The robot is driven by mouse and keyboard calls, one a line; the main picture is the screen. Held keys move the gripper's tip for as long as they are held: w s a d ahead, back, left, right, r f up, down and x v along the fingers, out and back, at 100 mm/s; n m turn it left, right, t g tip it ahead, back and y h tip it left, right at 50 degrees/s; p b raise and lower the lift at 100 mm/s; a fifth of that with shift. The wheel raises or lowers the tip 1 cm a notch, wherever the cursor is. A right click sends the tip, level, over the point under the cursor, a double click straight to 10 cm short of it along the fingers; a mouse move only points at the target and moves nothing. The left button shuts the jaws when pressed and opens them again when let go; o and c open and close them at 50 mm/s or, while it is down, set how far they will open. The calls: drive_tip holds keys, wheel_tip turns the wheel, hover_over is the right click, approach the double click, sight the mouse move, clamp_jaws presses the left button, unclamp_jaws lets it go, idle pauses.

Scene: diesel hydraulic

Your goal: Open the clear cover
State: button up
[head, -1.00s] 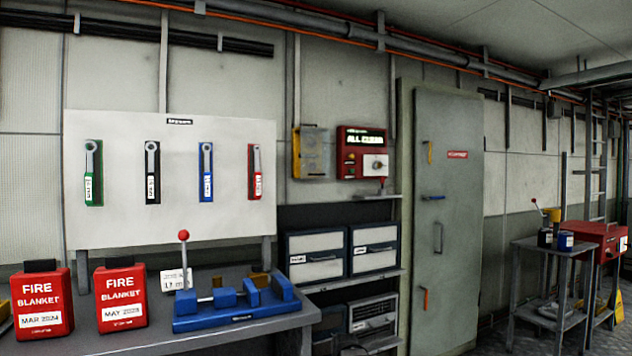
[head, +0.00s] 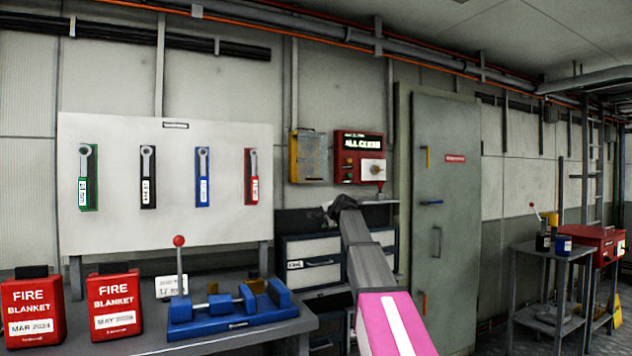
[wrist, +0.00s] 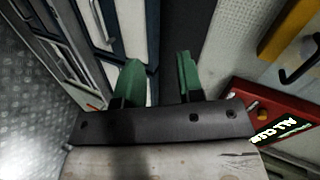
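A yellow wall box (head: 294,157) has a greyish, see-through-looking panel (head: 312,158) over its front, which I take as the clear cover; it looks shut. In the wrist view the yellow edge (wrist: 290,28) and a dark handle (wrist: 293,70) show at the upper right. My gripper (head: 334,212) is below and slightly right of the box in the head view, in front of the drawers. In the wrist view my gripper (wrist: 158,75) has its two green fingers apart with nothing between them. It is not touching the cover.
Drawers (head: 318,262) stand below. A blue vise-like fixture (head: 235,312) with a red-knobbed lever is on the left bench. A grey door (head: 455,220) is to the right.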

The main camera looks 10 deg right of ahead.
wheel_tip(320, 180, up, 18)
drive_tip(key=w+d+r+m+t, duration=0.1)
drive_tip(key=w+m+t, duration=0.1)
drive_tip(key=w+t, duration=0.1)
drive_tip(key=shift+y, duration=0.3)
drive_tip(key=x, duration=1)
drive_tip(key=shift+w+f, duration=0.1)
drive_tip(key=shift+f, duration=0.35)
clamp_jaws()
